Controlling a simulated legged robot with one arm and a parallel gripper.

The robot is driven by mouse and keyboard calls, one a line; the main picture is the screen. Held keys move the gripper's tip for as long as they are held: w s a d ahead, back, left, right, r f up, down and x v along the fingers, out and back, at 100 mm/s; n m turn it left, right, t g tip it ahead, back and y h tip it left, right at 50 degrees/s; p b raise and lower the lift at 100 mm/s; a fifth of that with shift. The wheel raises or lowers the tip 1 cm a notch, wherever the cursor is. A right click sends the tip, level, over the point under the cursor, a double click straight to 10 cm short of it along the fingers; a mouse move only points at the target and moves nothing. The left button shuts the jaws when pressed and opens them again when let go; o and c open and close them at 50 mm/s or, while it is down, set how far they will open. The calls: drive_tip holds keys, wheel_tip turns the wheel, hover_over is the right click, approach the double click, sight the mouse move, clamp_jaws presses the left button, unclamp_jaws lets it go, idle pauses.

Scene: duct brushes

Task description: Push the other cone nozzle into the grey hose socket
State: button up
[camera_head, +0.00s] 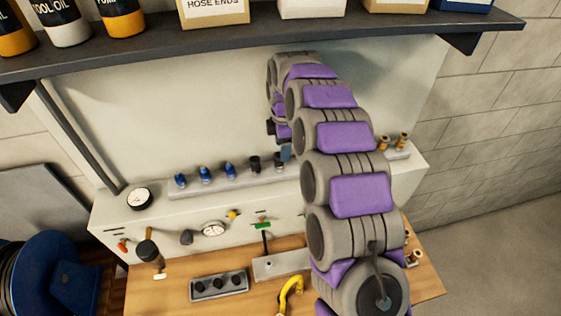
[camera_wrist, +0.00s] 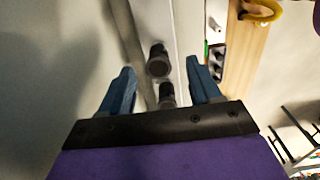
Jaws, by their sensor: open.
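Two black, round-topped pieces stand on the ledge in the head view, one clear (camera_head: 255,164) and one (camera_head: 278,160) beside my gripper (camera_head: 285,153). They look like the cone nozzles, but I cannot confirm this. In the wrist view my gripper (camera_wrist: 160,66) has its blue fingers spread wide. One black piece (camera_wrist: 158,62) shows between the fingertips, and the other (camera_wrist: 167,95) shows nearer the palm. I cannot tell whether a finger touches either. I cannot clearly identify the grey hose socket; a grey tray with several dark round openings (camera_head: 219,296) lies on the bench.
Several blue pieces (camera_head: 205,174) stand left on the ledge, and brass fittings (camera_head: 403,140) stand at its right end. A yellow hook (camera_head: 291,288), a grey plate (camera_head: 280,265) and gauges (camera_head: 213,229) sit below. An overhead shelf (camera_head: 250,40) carries bottles and boxes. My arm hides the middle right.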

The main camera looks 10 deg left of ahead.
sight(276, 154)
drive_tip(key=f, duration=0.2)
drive_tip(key=a+f+b, duration=0.1)
drive_tip(key=f, duration=0.1)
drive_tip(key=a+f, duration=0.1)
drive_tip(key=f, duration=0.1)
drive_tip(key=shift+f, duration=0.35)
drive_tip(key=shift+d+r, duration=0.1)
drive_tip(key=shift+d, duration=0.75)
drive_tip(key=shift+a, duration=0.15)
